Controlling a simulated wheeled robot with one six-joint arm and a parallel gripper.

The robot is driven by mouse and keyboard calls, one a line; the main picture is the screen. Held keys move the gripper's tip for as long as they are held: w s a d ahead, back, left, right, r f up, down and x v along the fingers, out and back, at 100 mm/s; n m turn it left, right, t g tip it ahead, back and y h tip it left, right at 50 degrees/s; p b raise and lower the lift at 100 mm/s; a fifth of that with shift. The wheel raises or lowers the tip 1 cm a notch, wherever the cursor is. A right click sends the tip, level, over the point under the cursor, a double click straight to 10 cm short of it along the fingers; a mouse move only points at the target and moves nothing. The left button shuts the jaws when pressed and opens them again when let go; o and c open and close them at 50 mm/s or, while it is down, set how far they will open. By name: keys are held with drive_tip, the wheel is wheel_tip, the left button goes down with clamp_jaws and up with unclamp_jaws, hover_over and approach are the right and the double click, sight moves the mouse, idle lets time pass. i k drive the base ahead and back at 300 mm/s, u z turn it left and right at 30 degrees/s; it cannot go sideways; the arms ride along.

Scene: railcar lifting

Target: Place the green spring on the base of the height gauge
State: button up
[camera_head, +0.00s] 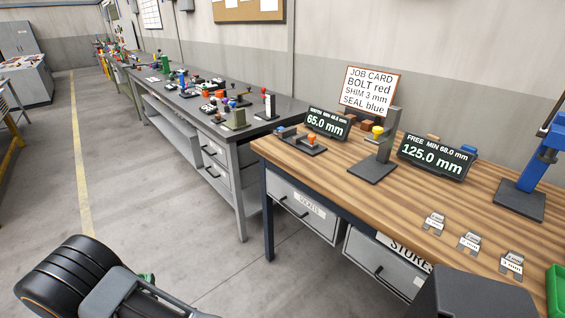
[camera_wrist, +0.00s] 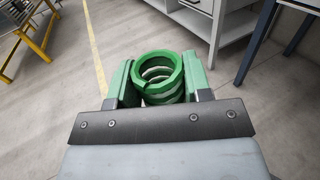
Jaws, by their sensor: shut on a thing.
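The green spring (camera_wrist: 160,72) is a thick coil between the two green finger pads of my gripper (camera_wrist: 160,82) in the wrist view. The gripper is shut on it, with the coil's open end toward the camera and floor behind it. In the head view my arm is at the bottom left, away from the bench; only a green sliver shows there, and I cannot tell whether it is spring or pad. The height gauge (camera_head: 389,140) stands on the wooden bench, with a grey upright, a yellow-topped part and a flat dark base (camera_head: 372,170). The base looks bare.
The wooden bench (camera_head: 470,195) also holds a display reading 125.0 mm (camera_head: 437,157), a 65.0 mm display (camera_head: 326,124), a low gauge with an orange part (camera_head: 311,140), a job card (camera_head: 369,90), shim tags (camera_head: 469,242) and a blue press (camera_head: 533,165). Open floor (camera_head: 170,190) lies left.

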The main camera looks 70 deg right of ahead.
sight(369, 170)
drive_tip(key=u, duration=0.05)
drive_tip(key=k, duration=1.8)
drive_tip(key=z, duration=0.85)
drive_tip(key=i, duration=0.65)
drive_tip(key=z, duration=0.05)
